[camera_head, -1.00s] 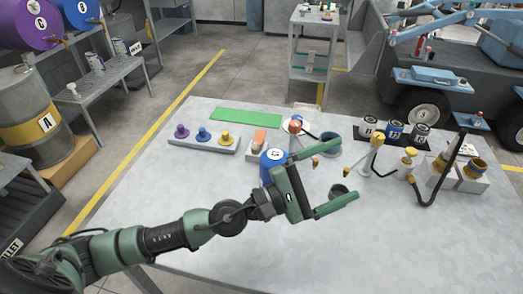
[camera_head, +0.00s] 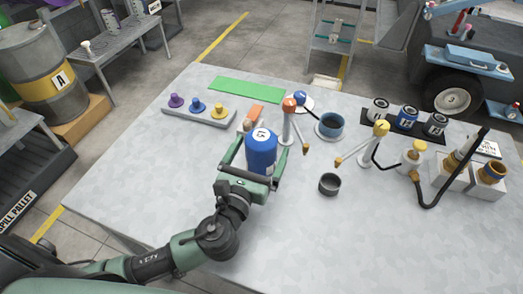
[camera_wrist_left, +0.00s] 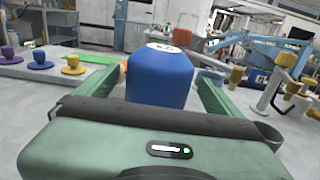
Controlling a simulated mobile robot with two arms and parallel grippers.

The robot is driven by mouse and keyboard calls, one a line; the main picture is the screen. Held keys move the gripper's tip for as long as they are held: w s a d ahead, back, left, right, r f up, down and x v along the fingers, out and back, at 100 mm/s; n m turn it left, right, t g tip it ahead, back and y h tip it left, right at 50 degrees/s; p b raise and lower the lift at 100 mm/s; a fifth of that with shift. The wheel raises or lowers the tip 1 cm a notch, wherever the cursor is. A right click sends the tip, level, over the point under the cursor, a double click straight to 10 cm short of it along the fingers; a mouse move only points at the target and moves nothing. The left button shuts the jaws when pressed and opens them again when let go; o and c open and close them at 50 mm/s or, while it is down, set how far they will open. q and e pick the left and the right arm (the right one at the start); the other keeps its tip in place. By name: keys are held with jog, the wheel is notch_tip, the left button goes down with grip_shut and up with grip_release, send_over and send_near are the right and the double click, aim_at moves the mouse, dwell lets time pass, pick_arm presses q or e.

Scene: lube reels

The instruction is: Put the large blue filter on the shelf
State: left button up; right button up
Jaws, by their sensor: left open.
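The large blue filter (camera_head: 261,156) is an upright blue can with a white labelled top, standing on the grey table (camera_head: 330,235). My left gripper (camera_head: 262,143) is open, with one finger on each side of the filter. In the left wrist view the blue filter (camera_wrist_left: 159,78) stands between the two green fingers; whether they touch it is unclear. A grey metal shelf unit (camera_head: 125,62) with cans on it stands at the upper left; whether it is the task's shelf I cannot tell. My right gripper is not in view.
A smaller blue can (camera_head: 405,118) stands between two others on a black mat. A dark cup (camera_head: 329,184), a blue-grey bowl (camera_head: 330,126) and an orange-topped stand (camera_head: 289,118) are right of the filter. A knob tray (camera_head: 200,112) lies left. The front table is clear.

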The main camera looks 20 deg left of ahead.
pick_arm(q)
jog(key=w, duration=0.2)
jog(key=w+f, duration=0.1)
jog(key=w, duration=0.1)
jog(key=shift+w, duration=0.3)
jog(key=shift+c, duration=0.3)
jog(key=c, duration=1.5)
jog(key=shift+r, duration=0.15)
jog(key=c, duration=0.5)
